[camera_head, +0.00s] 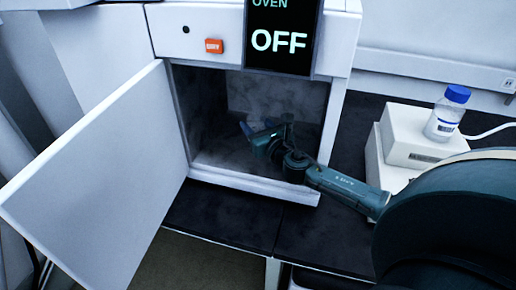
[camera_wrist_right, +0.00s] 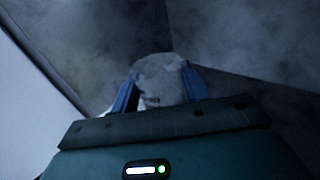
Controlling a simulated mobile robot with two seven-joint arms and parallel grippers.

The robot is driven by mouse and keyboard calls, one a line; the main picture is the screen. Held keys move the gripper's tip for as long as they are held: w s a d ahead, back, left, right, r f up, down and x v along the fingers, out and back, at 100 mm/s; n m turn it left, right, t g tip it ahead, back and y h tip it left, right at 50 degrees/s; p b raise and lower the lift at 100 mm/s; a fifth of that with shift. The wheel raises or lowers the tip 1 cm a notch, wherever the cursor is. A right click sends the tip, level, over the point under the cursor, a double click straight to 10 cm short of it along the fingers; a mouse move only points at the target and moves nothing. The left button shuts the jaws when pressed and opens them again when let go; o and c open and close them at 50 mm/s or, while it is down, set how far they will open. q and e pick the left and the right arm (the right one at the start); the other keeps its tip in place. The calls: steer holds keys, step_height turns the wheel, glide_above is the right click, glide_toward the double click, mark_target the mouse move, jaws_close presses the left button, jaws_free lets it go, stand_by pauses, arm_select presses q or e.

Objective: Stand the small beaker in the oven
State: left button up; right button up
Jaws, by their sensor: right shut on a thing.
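The oven (camera_head: 245,180) stands with its white door (camera_head: 105,180) swung wide open to the left. Its display (camera_head: 284,38) reads OFF. My right gripper (camera_head: 258,130) reaches inside the oven chamber from the right. In the right wrist view my right gripper (camera_wrist_right: 160,90) has its two blue fingers on either side of the small beaker (camera_wrist_right: 160,78), a pale, see-through shape, and is shut on it. In the head view the beaker cannot be made out at the gripper. Whether the beaker touches the oven floor cannot be told. My left gripper is not in view.
An orange button (camera_head: 214,46) sits on the oven front beside the display. To the right, a blue-capped bottle (camera_head: 447,113) stands on a white device (camera_head: 409,136) on the dark bench (camera_head: 345,238). The oven's walls lie close around my right gripper.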

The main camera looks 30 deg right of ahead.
step_height(320, 180, down, 4)
steer(key=shift+r+b, duration=0.15)
steer(key=shift+b, duration=0.4)
step_height(320, 180, down, 3)
steer(key=shift+f+b, duration=0.1)
steer(key=shift+b, duration=0.7)
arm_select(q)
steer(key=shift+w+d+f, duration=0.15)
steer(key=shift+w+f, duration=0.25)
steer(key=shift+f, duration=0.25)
arm_select(e)
steer(key=o, duration=1)
